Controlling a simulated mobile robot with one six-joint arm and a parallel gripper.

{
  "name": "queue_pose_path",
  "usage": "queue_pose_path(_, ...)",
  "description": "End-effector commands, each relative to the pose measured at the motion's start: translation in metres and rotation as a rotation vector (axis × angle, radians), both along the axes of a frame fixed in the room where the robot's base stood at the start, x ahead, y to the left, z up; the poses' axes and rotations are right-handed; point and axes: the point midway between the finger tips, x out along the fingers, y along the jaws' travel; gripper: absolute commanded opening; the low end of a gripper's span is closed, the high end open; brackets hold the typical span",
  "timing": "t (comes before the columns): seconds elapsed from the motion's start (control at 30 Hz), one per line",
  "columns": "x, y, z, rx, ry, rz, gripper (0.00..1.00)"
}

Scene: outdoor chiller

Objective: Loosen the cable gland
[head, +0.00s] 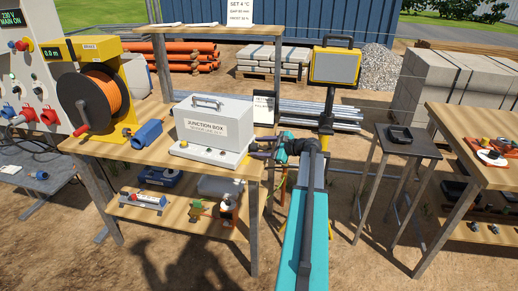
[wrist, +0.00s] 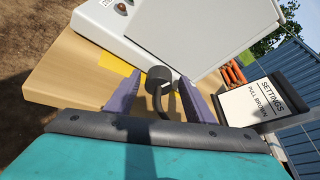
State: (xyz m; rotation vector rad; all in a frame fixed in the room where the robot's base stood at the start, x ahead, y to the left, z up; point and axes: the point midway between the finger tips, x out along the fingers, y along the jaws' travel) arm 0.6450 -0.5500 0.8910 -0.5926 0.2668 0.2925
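The junction box (head: 205,122) is a pale grey, labelled box with a handle on its lid, standing on a white base on the wooden bench. The cable gland (wrist: 160,76) shows in the wrist view as a dark round piece at the box's side, with a dark cable curving down from it. My gripper (wrist: 160,88) has its two purple fingers on either side of the gland. The fingers are apart, and I see no clear grip on it. In the head view my gripper (head: 262,147) is at the box's right side, where the gland is too small to make out.
A cable reel (head: 100,97) and a blue connector (head: 148,132) stand left of the box. A settings card (wrist: 259,105) stands close to the right of my gripper. A work lamp (head: 335,66) and a small table (head: 408,147) are to the right.

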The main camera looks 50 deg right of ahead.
Motion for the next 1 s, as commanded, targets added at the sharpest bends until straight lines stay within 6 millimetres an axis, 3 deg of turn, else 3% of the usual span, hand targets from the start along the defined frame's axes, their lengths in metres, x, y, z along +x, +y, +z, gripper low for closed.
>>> queue_pose_path(0.47,0.0006,-0.0008,0.0013,0.074,0.037,0.003,0.50)
queue_pose_path(1.0,0.0026,-0.0049,0.0036,0.335,0.150,0.002,0.50)
